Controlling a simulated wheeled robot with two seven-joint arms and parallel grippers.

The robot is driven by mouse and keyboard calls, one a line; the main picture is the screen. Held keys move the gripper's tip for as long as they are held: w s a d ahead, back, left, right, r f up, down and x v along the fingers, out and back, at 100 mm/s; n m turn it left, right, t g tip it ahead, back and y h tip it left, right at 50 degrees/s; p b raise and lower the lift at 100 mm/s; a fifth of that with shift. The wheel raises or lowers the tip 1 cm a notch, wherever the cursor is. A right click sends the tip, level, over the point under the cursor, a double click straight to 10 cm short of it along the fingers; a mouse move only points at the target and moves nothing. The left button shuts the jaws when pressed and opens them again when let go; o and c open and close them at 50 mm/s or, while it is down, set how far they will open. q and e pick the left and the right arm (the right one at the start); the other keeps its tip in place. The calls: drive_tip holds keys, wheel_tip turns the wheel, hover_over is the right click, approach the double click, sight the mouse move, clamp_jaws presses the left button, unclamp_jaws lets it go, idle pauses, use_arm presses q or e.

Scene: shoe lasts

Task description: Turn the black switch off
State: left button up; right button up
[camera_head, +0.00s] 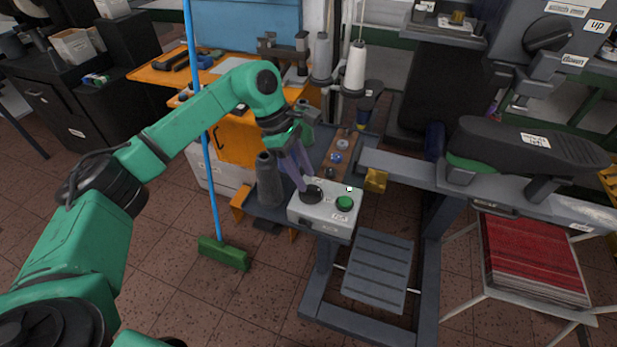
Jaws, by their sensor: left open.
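A pale grey control box (322,221) sits on the front corner of the grey workbench. On its top are a round black switch (313,195) on the left and a green button (345,203) on the right. My left gripper (301,180) comes down from above, its fingers pointing at the black switch. The fingertips are at the switch's upper left edge. I cannot tell whether they touch it. The jaws are open, though the fingers overlap in this view. The switch's exact setting is too small to read. My right gripper is out of view.
A dark grey thread cone (268,180) stands close left of the box. A yellow block (376,181) lies to its right. A blue-handled green broom (223,253) stands left. A larger black knob (548,33) is on the machine at upper right.

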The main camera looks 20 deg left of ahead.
sight(311, 187)
use_arm(q)
drive_tip(key=x, duration=0.2)
drive_tip(key=shift+d+f, duration=0.2)
drive_tip(key=shift+d, duration=0.05)
drive_tip(key=shift+s+d+f, duration=0.1)
drive_tip(key=shift+f, duration=0.1)
drive_tip(key=c, duration=0.3)
clamp_jaws()
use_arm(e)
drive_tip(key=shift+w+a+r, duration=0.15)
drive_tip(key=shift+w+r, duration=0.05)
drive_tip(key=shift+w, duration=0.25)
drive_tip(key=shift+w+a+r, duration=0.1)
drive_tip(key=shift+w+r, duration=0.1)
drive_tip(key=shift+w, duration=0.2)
